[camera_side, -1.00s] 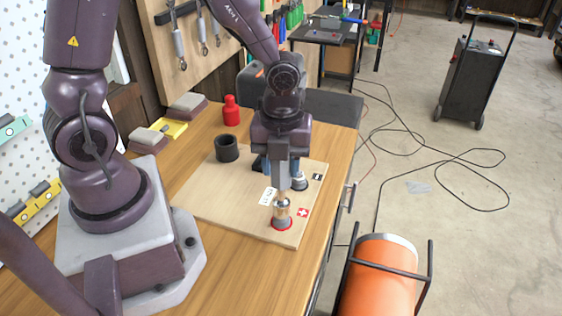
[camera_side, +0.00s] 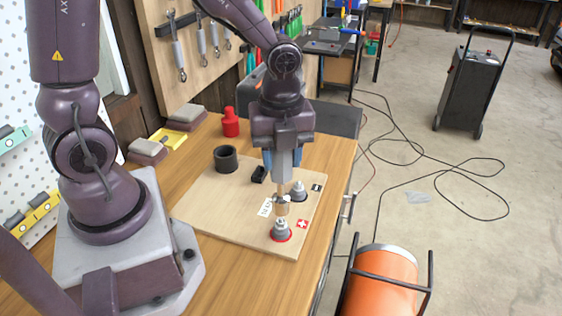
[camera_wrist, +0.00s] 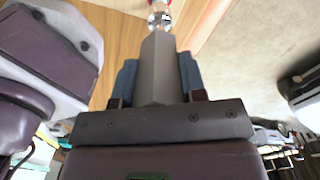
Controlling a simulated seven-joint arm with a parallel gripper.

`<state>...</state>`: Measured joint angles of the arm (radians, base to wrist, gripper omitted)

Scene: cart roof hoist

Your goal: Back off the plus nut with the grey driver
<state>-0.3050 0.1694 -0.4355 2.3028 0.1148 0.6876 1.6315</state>
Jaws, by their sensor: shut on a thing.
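My gripper (camera_side: 281,158) is shut on the grey driver (camera_side: 283,170), which hangs upright over the front right part of the board. In the wrist view the driver's grey body (camera_wrist: 157,70) stands between my blue fingers, with its shiny metal end (camera_wrist: 160,18) beyond. The plus nut (camera_side: 281,229) is a grey stepped piece in a red ring beside the red plus label (camera_side: 303,224). The driver's metal end (camera_side: 281,206) is just above the nut and appears apart from it. A second grey nut (camera_side: 298,191) stands behind, by the black label (camera_side: 317,188).
The wooden board (camera_side: 215,207) lies on the bench. A red bottle (camera_side: 230,122) stands behind the board. The board's front left is clear.

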